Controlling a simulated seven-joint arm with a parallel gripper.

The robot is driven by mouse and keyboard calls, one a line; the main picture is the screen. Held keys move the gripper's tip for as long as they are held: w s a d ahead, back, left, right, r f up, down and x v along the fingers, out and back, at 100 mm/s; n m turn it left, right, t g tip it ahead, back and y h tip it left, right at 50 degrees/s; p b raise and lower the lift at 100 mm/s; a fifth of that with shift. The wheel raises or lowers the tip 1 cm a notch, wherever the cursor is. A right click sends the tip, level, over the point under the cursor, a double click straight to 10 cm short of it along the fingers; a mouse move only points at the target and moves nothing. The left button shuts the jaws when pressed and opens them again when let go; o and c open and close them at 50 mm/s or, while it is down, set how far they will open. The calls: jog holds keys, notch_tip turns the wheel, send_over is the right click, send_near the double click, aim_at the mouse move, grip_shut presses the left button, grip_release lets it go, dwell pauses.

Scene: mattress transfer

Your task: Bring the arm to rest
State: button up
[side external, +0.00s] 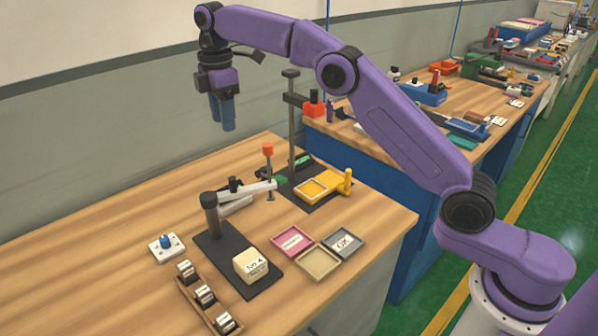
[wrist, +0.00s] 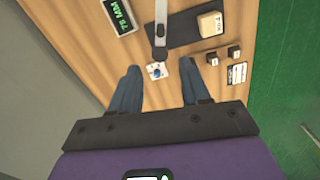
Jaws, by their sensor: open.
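My gripper (side external: 222,118) is raised high above the far left part of the wooden table (side external: 100,235), fingers pointing down. It touches nothing. In the wrist view the two blue fingers (wrist: 162,72) are spread apart with nothing held between them. Beyond their tips, the table, a small white plate with a blue knob and a cream block lie well below.
The cream block (side external: 250,265) sits on a dark plate beside a post with a pale arm (side external: 250,190). A wooden rack (side external: 195,300) holds several small blocks. Pink (side external: 275,245), tan (side external: 318,276) and grey (side external: 358,252) trays lie right. A yellow tray (side external: 328,198) stands behind.

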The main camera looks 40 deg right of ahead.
jog(key=s+a+m, duration=0.1)
jog(key=s+m, duration=0.1)
jog(key=s, duration=1.9)
jog(key=s+d+f, duration=0.2)
jog(key=s+d, duration=0.2)
jog(key=s, duration=0.3)
jog(key=s+d+f+m, duration=0.1)
jog(key=s+d+f, duration=0.2)
jog(key=s+d, duration=0.2)
jog(key=s+d+f, duration=0.3)
jog(key=s+d, duration=0.1)
jog(key=s, duration=0.7)
jog(key=shift+s+d+f+m, duration=0.25)
jog(key=shift+m, duration=0.15)
